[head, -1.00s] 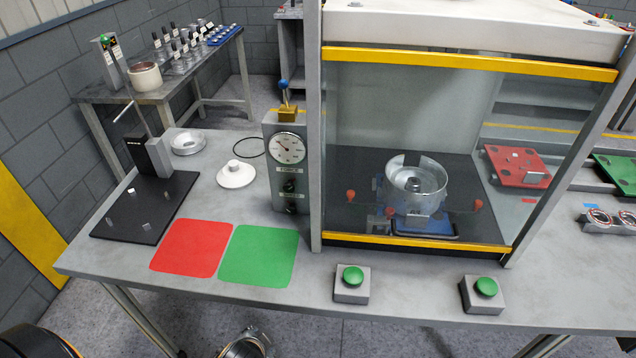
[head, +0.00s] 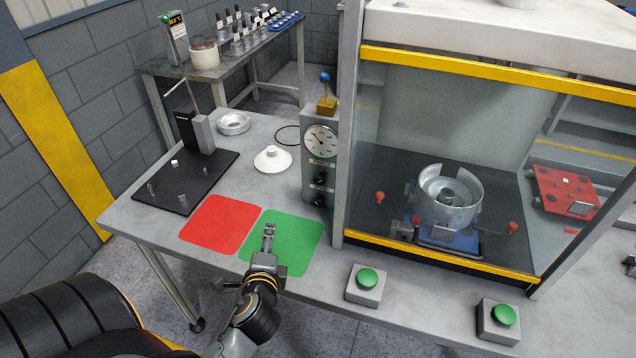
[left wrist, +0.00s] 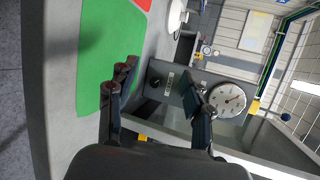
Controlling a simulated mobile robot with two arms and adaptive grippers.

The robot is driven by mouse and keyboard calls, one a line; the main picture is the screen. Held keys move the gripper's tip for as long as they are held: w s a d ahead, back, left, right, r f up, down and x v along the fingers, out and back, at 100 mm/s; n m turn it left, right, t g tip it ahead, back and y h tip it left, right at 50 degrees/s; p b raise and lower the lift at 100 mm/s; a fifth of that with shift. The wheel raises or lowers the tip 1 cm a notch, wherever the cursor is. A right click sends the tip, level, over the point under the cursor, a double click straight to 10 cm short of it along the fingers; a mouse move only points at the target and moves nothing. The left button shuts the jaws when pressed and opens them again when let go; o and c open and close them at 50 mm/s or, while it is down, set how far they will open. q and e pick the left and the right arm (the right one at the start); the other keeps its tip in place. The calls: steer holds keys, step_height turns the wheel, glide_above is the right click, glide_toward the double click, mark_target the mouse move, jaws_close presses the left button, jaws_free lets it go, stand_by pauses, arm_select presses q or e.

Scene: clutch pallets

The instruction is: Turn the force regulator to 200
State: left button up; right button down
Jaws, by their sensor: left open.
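The force regulator is a grey box (head: 313,185) standing on the table just left of the glass-fronted press. It has a round white gauge (head: 321,141) with dark knobs below. The left wrist view shows the gauge (left wrist: 228,99) and a dark lower knob (left wrist: 155,82), with the other knob hidden by a finger. The gauge figures are too small to read. My left gripper (head: 268,231) is open and empty above the green mat, in front of the box and apart from it. In the left wrist view the gripper (left wrist: 160,86) faces the box. My right gripper is out of view.
The press (head: 440,246) with a yellow-edged front stands right of the box. Green push buttons (head: 367,278) line the table's front. A red mat (head: 218,223), a green mat (head: 305,232), a white cone-shaped part (head: 272,162) and a black plate (head: 155,196) lie to the left.

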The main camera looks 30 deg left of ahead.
arm_select(q)
steer(key=w+r+m+t, duration=0.3)
steer(key=w+m, duration=0.1)
steer(key=m, duration=0.3)
steer(key=m+t+h, duration=0.3)
steer(key=m+h, duration=0.1)
steer(key=m, duration=0.9)
glide_toward(318, 181)
steer(key=p+x, duration=0.1)
steer(key=x, duration=0.8)
steer(key=shift+w, duration=0.2)
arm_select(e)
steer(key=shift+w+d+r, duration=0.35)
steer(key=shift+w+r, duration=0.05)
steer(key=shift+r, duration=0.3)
arm_select(q)
jaws_close()
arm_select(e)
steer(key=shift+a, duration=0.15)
